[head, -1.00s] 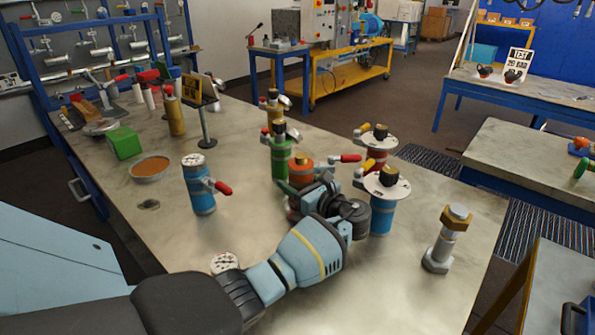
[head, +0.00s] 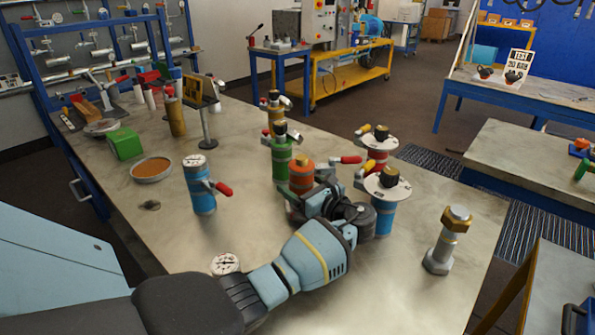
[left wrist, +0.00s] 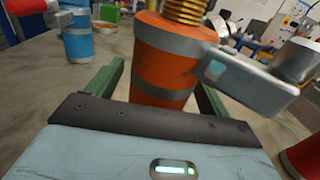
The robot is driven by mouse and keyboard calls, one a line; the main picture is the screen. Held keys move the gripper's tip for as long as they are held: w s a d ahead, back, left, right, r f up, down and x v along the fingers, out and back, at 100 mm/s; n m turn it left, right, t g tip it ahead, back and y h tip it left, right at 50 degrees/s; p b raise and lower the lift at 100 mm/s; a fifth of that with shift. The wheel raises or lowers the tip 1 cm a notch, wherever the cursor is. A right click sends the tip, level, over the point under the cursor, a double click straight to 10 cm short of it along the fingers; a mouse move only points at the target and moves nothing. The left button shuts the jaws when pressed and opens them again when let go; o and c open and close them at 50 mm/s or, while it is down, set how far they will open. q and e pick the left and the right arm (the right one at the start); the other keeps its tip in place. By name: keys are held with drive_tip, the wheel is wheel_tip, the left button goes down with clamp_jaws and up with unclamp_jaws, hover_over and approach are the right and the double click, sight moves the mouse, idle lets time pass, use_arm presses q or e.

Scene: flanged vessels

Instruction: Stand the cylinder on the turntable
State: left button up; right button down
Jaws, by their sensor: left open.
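An orange cylinder (head: 301,174) with grey bands stands on the workbench among other vessels. In the left wrist view the orange cylinder (left wrist: 160,65) fills the middle, with a grey side fitting at its right. My left gripper (head: 312,196) reaches it from the front. Its green fingers (left wrist: 158,98) are apart, one on each side of the cylinder's lower body; contact cannot be told. The arm hides the cylinder's base in the head view. A low round brown disc with a grey rim (head: 151,168), which looks like the turntable, lies empty at the left. My right gripper is out of view.
A green vessel (head: 281,160) stands close behind the orange one. White-flanged blue (head: 383,218) and red (head: 376,157) vessels stand close on the right. A blue cylinder (head: 202,190) with a red lever and a green block (head: 125,144) stand near the disc. A large bolt (head: 440,245) stands front right.

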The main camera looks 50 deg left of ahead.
use_arm(q)
drive_tip(key=d, duration=1.1)
drive_tip(key=shift+s, duration=0.1)
